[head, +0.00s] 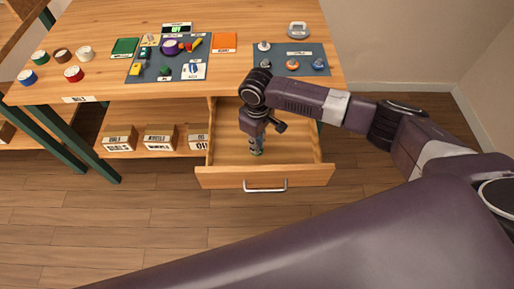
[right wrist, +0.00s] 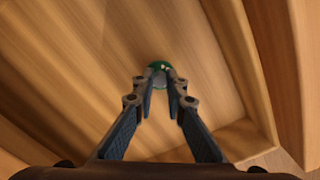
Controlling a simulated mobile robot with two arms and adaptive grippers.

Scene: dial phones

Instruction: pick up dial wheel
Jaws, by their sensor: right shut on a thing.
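The dial wheel (right wrist: 160,66) appears to be the small round green piece with a pale middle in the right wrist view, at the fingertips. My right gripper (right wrist: 160,86) is shut on it, and the fingers cover part of it. In the head view my right gripper (head: 256,151) reaches down into the open drawer (head: 310,177); the dial wheel is too hidden there to make out. I cannot tell whether it touches the drawer floor. My left gripper is not in view.
The wooden table (head: 90,92) stands above the drawer. On it lie a grey mat (head: 310,50) with small parts, another mat (head: 150,75) with coloured items, and tape rolls (head: 74,73). Boxes (head: 159,139) stand on the lower shelf. Drawer walls surround my right gripper.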

